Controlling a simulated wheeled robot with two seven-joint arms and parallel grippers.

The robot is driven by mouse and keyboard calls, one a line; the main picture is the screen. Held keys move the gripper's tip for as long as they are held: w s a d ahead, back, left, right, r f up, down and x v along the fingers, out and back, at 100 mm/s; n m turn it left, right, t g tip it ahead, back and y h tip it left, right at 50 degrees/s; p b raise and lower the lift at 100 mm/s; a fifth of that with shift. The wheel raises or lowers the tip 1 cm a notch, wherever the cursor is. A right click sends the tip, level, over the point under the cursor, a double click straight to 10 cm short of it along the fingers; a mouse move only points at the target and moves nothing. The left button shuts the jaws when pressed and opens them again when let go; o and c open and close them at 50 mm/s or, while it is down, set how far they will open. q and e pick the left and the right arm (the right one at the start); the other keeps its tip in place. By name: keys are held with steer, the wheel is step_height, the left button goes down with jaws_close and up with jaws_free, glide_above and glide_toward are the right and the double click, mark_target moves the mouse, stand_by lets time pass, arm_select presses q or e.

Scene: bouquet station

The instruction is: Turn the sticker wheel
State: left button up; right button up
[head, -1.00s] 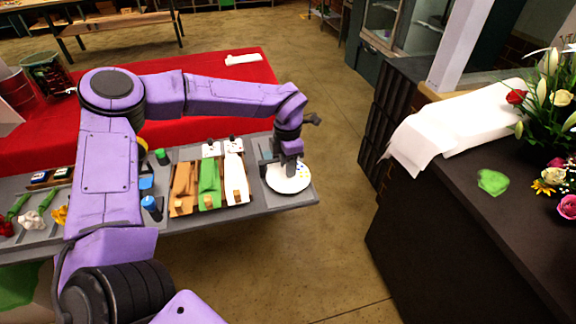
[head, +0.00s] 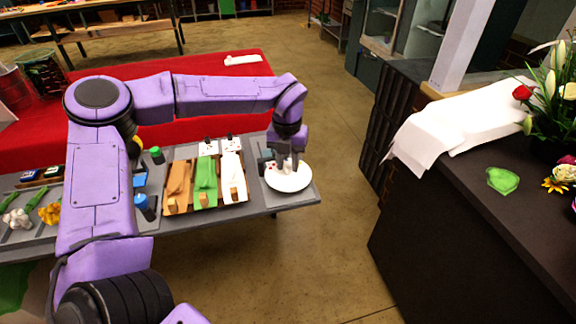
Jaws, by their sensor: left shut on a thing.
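The sticker wheel is a white round disc (head: 300,181) lying flat at the right end of the grey work table. My left arm reaches over the table from the left. My left gripper (head: 288,171) points down onto the wheel and is shut on a part of it near the middle. The fingertips hide what exactly they grip. A small dark stand with a pale and red detail (head: 266,160) is just left of the wheel. My right gripper is out of view.
Brown, green and white wrap rolls (head: 205,180) lie left of the wheel, near a blue container (head: 145,206). A red-covered table (head: 215,121) is behind. A dark counter (head: 500,240) with flowers stands right, across open floor.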

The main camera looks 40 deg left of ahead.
mark_target(287, 164)
arm_select(q)
steer(key=n+b, duration=0.4)
steer(key=n, duration=0.2)
steer(key=shift+w, duration=0.1)
steer(key=shift+r+n+b, duration=0.1)
steer(key=shift+n+b, duration=1.15)
steer(key=shift+n, duration=0.25)
steer(key=shift+r, duration=0.1)
steer(key=o, duration=0.7)
steer(key=shift+o, duration=0.3)
step_height(287, 164, up, 10)
steer(key=shift+r, duration=0.2)
